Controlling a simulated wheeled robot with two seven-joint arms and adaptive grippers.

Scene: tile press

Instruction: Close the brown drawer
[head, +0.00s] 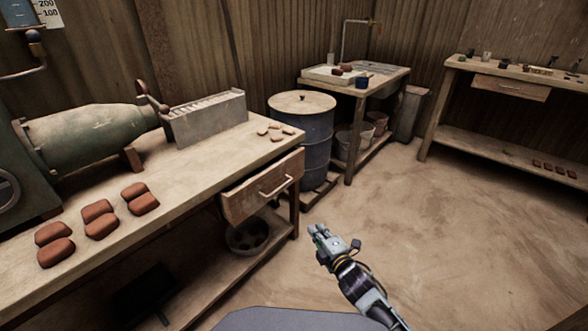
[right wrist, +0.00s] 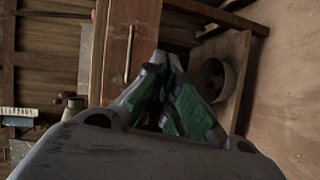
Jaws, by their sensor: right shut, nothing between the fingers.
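The brown drawer (head: 240,203) is under the near workbench's right end. It stands partly pulled out, with a pale bar handle on its front. In the right wrist view the drawer front (right wrist: 116,68) and its handle show rotated, just left of my fingers. My right gripper (head: 317,232) is shut and empty, below and to the right of the drawer front, and apart from it in the head view. Its green-padded fingers meet at the tips in the wrist view (right wrist: 163,62). My left gripper is not in view.
The workbench top (head: 185,190) carries several red-brown tiles, a green machine and a grey metal box. A round bowl (head: 247,236) sits on the shelf below the drawer. A blue drum (head: 303,133) stands behind the bench. The floor (head: 440,230) to the right is clear.

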